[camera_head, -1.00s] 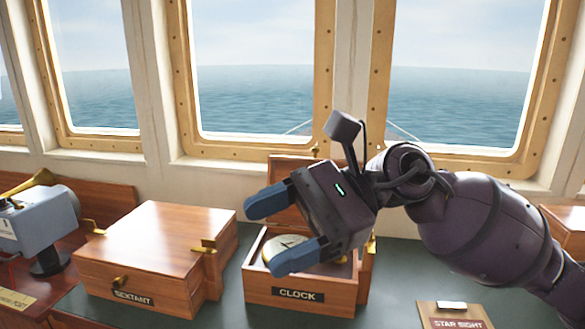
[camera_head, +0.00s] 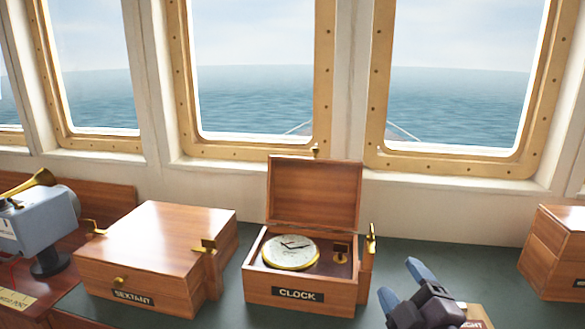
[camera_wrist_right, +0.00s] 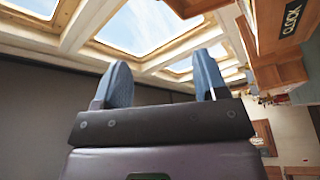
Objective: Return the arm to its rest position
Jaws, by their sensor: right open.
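My right gripper (camera_head: 402,282) shows at the bottom of the head view, right of the clock box. Its blue fingers are apart and nothing is between them. The same open fingers (camera_wrist_right: 160,82) show in the right wrist view, pointing toward the windows. The clock box (camera_head: 262,292) stands on the dark green counter with its lid (camera_head: 315,194) raised. A round clock (camera_head: 291,252) with a brass rim lies inside it. My gripper is apart from the box. My left gripper is not in these views.
A closed sextant box (camera_head: 160,240) stands left of the clock box. A grey-blue instrument (camera_head: 45,230) is at far left. Another wooden box (camera_head: 560,250) is at the right edge. A wooden plaque (camera_head: 478,315) lies partly behind my gripper.

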